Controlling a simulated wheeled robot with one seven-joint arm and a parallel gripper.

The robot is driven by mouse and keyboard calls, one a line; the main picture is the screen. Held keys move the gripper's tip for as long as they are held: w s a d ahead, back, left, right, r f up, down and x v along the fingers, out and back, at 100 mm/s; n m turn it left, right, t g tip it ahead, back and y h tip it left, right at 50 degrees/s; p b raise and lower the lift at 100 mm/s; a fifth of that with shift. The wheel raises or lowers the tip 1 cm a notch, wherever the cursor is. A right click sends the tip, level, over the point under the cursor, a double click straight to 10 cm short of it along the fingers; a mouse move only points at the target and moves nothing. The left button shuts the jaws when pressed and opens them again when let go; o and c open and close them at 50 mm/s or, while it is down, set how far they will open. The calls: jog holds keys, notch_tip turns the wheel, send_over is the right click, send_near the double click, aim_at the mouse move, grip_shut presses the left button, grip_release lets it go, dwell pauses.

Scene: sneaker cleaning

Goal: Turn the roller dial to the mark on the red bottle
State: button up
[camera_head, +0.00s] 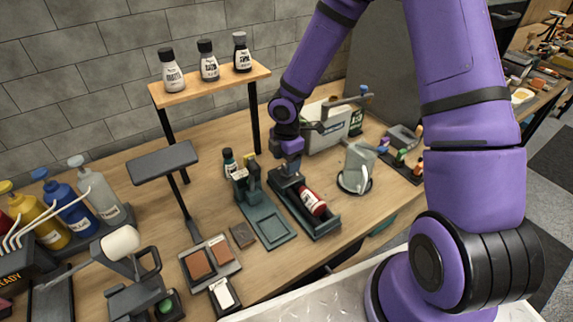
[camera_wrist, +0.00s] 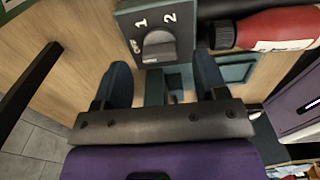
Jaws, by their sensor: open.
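The red bottle (camera_head: 312,202) with a dark cap lies on its side in the dark roller machine (camera_head: 325,228). Its white label marking is too small to read; the bottle also shows at the right edge of the wrist view (camera_wrist: 275,30). The grey roller dial (camera_wrist: 158,46) sits on a dark panel marked "1", "2" and what looks like "OFF"; its exact setting is hard to tell. My gripper (camera_wrist: 163,76) is open and empty, its fingers apart on either side just short of the dial. In the head view my gripper (camera_head: 287,172) hides the dial.
A dark green stand (camera_head: 272,230) is left of the roller. Several bottles stand on the wooden shelf (camera_head: 215,84).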

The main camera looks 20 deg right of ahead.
jog(key=shift+f, duration=1.1)
jog(key=c, duration=0.9)
jog(key=shift+m, duration=0.3)
jog(key=m, duration=0.5)
jog(key=shift+m, duration=0.4)
jog(key=m, duration=0.5)
jog(key=shift+m, duration=0.3)
